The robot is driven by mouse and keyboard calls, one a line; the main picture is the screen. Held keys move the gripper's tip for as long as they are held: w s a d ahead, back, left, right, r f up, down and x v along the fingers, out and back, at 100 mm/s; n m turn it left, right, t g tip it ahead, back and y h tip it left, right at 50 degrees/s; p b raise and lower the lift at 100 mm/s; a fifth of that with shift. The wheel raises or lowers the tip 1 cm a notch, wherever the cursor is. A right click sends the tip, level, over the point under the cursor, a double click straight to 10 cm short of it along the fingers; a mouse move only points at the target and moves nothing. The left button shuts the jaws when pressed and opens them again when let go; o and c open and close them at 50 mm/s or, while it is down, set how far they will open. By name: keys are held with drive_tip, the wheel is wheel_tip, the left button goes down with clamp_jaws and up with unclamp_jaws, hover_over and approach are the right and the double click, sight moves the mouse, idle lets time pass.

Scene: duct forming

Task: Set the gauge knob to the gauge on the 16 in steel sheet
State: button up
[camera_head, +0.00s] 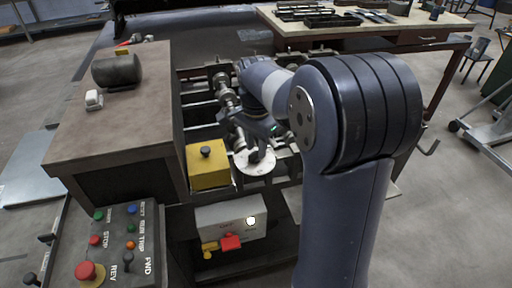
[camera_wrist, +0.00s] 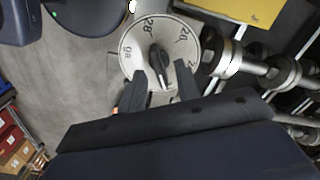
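The gauge dial (camera_wrist: 133,52) is a round white plate in the wrist view, marked "ga", "28" and "26", with other marks partly hidden. The black gauge knob (camera_wrist: 158,62) stands at its middle, its bar running nearly up and down the picture. My gripper (camera_wrist: 161,70) is open, with one finger on each side of the knob's lower part; I cannot tell whether they touch it. In the head view the dial (camera_head: 243,160) sits right of a yellow box, partly covered by my gripper (camera_head: 257,157). I cannot identify the 16 in steel sheet or read a gauge mark.
A yellow box (camera_head: 208,172) with a black knob stands beside the dial, near metal rollers (camera_head: 224,88). A control panel (camera_head: 112,245) with a red button is at front left. A flat grey sheet (camera_head: 28,178) lies at far left. A worktable (camera_head: 75,140) holds a dark cylinder (camera_head: 117,70).

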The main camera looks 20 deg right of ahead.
sight(256, 151)
wheel_tip(256, 151, up, 10)
idle(0.3)
drive_tip(key=shift+f, duration=0.2)
wheel_tip(256, 151, down, 11)
drive_tip(key=shift+r, duration=0.15)
idle(0.4)
drive_tip(key=shift+r, duration=0.15)
